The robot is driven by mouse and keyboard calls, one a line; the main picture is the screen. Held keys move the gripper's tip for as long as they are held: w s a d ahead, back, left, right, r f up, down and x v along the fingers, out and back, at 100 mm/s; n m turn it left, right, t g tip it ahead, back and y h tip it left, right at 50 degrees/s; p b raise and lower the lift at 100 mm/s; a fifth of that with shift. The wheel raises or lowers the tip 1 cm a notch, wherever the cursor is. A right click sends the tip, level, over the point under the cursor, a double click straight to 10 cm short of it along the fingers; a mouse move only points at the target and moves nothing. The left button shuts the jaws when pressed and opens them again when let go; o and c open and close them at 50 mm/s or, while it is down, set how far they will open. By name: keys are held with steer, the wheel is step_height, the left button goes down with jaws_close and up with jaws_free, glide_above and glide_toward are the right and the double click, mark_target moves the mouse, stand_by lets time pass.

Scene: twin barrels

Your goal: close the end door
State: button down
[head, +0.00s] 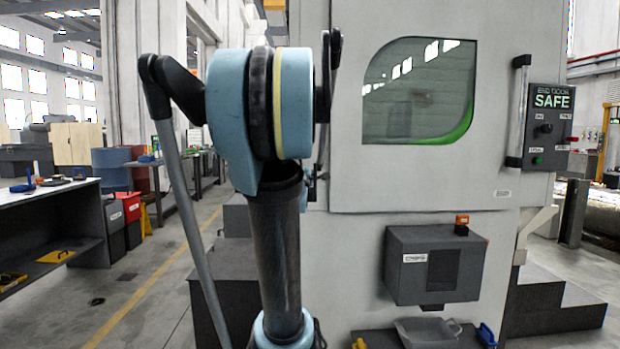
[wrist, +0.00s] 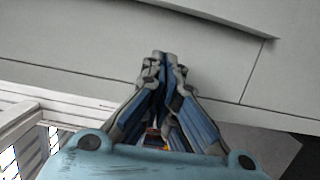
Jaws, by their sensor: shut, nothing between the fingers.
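The end door (head: 480,170) is a large pale panel with a dark rounded window (head: 418,90) in the head view. I cannot tell from this angle whether the door is fully shut. My gripper (wrist: 163,58) is shut and empty in the wrist view, in front of a pale panel (wrist: 80,50) with thin seams. I cannot tell whether its tips touch that panel. In the head view my arm hides the door's left side, and the gripper is not seen.
A control box (head: 551,125) marked "END DOOR" shows green "SAFE" text at the right. A grey box (head: 437,265) sticks out below the door, with a clear tray (head: 428,331) under it. A workbench (head: 45,205) stands at the left; the aisle floor (head: 140,285) is open.

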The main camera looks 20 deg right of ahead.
steer(key=shift+v, duration=2.45)
steer(key=s+a+f+m+g+y, duration=0.1)
steer(key=s+a+f+m+g, duration=0.3)
steer(key=s+f, duration=0.4)
steer(key=s+a+f+m+g+y, duration=0.25)
steer(key=s+f+m, duration=0.25)
steer(key=f, duration=0.5)
steer(key=s+a+f+m+g+y, duration=0.1)
steer(key=s+a+f+g+y, duration=0.5)
steer(key=s+a+f, duration=0.8)
steer(key=a+y, duration=0.1)
steer(key=a, duration=0.2)
steer(key=shift+s+f+m, duration=0.35)
steer(key=shift+m, duration=0.05)
